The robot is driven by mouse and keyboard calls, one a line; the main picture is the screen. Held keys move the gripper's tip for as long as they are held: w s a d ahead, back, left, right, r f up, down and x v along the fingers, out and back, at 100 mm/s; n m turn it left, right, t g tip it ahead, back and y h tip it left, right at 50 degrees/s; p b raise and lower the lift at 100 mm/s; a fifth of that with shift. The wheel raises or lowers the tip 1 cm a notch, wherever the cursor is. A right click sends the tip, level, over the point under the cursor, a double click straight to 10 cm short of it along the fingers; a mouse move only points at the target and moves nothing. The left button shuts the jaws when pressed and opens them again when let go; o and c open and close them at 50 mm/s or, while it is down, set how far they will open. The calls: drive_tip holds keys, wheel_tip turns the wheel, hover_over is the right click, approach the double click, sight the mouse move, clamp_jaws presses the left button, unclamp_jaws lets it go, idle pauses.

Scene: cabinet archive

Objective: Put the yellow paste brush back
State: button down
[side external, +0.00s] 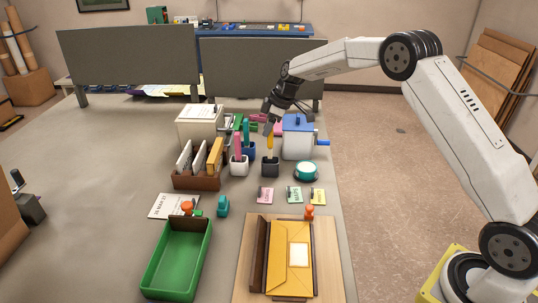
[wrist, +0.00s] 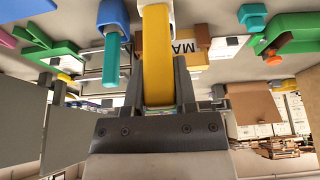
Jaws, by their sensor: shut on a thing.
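The yellow paste brush (side external: 270,143) is upright in my gripper (side external: 271,125), its lower end at the mouth of a small dark cup (side external: 270,168). I cannot tell whether the tip is inside the cup or just above it. In the wrist view the yellow handle (wrist: 157,55) runs between the two dark fingers of my gripper (wrist: 159,82), which are shut on it. The brush's lower end is out of clear sight there.
Left of the dark cup stand a white cup (side external: 239,168) with a pink-handled tool and a blue cup (side external: 249,151). A blue-topped box with a crank (side external: 298,143) and a teal-rimmed round pot (side external: 307,171) are close on the right. Card holder (side external: 197,181) stands further left.

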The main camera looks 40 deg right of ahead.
sight(268, 140)
drive_tip(key=shift+f, duration=2.25)
drive_tip(key=shift+f, duration=0.15)
drive_tip(key=shift+c, duration=2)
unclamp_jaws()
drive_tip(key=v, duration=0.7)
drive_tip(key=shift+s+r, duration=0.25)
drive_tip(key=shift+r, duration=0.05)
drive_tip(key=shift+s+a, duration=0.1)
